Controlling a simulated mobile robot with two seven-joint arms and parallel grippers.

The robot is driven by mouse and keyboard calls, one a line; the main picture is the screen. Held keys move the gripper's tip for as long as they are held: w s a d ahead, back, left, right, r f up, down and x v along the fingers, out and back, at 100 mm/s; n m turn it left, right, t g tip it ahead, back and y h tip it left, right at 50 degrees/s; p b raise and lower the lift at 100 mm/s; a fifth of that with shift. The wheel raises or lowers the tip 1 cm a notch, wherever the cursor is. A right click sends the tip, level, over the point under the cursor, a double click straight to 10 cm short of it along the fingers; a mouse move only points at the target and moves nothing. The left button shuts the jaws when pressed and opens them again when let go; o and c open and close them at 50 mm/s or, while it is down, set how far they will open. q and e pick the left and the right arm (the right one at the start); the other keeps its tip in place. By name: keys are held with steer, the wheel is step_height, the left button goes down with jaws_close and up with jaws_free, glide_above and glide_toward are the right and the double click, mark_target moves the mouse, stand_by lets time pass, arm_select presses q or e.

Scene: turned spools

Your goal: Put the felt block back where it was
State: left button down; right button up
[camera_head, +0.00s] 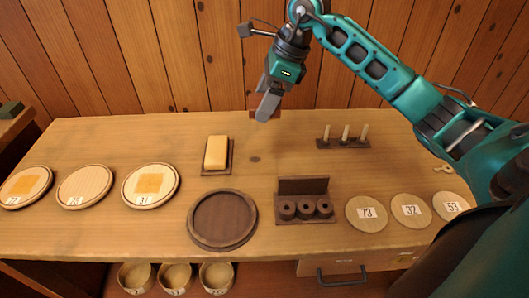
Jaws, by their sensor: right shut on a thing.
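My right gripper (268,106) is raised near the back edge of the table, its fingers pointing down. It is shut on a small reddish-brown block (277,114), mostly hidden behind the fingers; I take it for the felt block, though its material cannot be told. A yellow-orange block (217,151) lies on a small dark tray (217,172) left of the gripper and nearer the front. My left gripper is not in view.
A dark round tray (223,218) is front centre, beside a rack with three dark spools (305,209). A peg stand (343,143) and numbered discs (410,210) are right. The table (255,180) is clear around mid-back.

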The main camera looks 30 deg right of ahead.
glide_above(259, 160)
steer(key=d, duration=0.1)
steer(key=f, duration=1)
steer(key=shift+s+d, duration=0.1)
steer(key=shift+s, duration=0.3)
arm_select(q)
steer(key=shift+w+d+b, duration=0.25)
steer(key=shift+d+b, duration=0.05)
steer(key=shift+b, duration=0.1)
arm_select(e)
steer(key=shift+f, duration=2.4)
steer(key=shift+f, duration=0.25)
steer(key=o, duration=0.9)
steer(key=shift+r, duration=0.1)
steer(key=shift+o, duration=0.2)
steer(key=shift+r, duration=0.25)
arm_select(q)
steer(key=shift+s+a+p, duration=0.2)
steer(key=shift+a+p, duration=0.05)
steer(key=shift+p, duration=0.05)
arm_select(e)
steer(key=v, duration=1.2)
steer(key=shift+f, duration=0.1)
